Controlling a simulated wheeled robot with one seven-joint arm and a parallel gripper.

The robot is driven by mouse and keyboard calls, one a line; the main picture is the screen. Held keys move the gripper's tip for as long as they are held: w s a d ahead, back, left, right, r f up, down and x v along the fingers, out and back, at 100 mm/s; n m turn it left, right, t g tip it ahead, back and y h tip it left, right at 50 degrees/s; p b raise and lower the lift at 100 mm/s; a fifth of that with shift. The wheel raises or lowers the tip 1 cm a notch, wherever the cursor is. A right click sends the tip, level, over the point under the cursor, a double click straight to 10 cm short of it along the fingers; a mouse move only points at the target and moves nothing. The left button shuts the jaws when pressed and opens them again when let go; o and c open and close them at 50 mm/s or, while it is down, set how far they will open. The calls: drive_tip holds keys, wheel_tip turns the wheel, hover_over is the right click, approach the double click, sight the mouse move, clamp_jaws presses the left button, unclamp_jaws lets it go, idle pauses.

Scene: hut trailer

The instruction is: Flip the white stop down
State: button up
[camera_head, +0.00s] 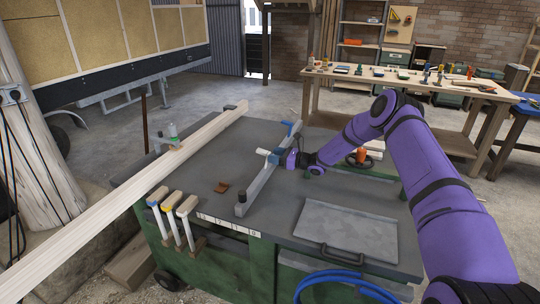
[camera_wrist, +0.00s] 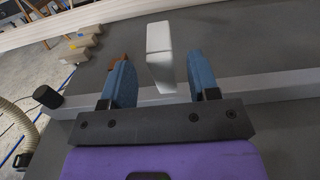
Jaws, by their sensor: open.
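The white stop (camera_wrist: 160,50) is a pale block standing up beside the long grey fence bar (camera_wrist: 260,84) in the wrist view. In the head view the stop (camera_head: 264,152) is a small white piece near the middle of the bar (camera_head: 262,183). My gripper (camera_wrist: 158,66) is open, with one blue finger on each side of the stop's lower part. I cannot tell whether either finger touches it. In the head view my gripper (camera_head: 280,157) reaches in from the right, and its fingertips are small and hard to make out.
The bar lies across a dark grey machine table (camera_head: 300,235). A long timber beam (camera_head: 130,190) runs along the table's left side. A metal plate with a handle (camera_head: 347,230) lies front right, and an orange knob (camera_head: 361,155) is behind my arm.

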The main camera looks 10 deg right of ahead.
drive_tip(key=shift+x, duration=1.35)
drive_tip(key=shift+c, duration=0.2)
clamp_jaws()
